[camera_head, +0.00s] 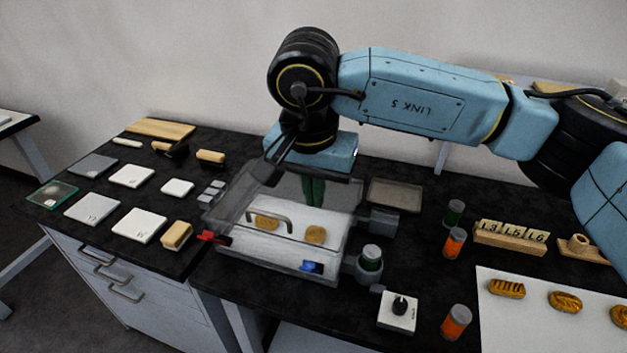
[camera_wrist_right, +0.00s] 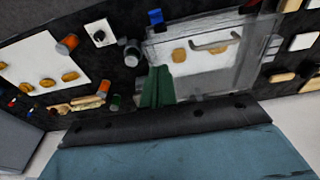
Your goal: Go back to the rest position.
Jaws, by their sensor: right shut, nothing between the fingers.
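My right arm reaches in from the right in the head view. Its right gripper (camera_head: 314,192) has green fingers, pressed together and empty, pointing down over the back part of a clear box. The closed fingers also show in the wrist view (camera_wrist_right: 157,88). The clear box (camera_head: 222,222) has a grey handle on its front and two gilt fragments (camera_head: 316,234) on a white floor inside. I cannot tell whether the fingers are above or behind the box's lid. My left gripper is not in the head view.
White and grey tiles (camera_head: 138,224) and brushes (camera_head: 210,156) lie left on the black bench.

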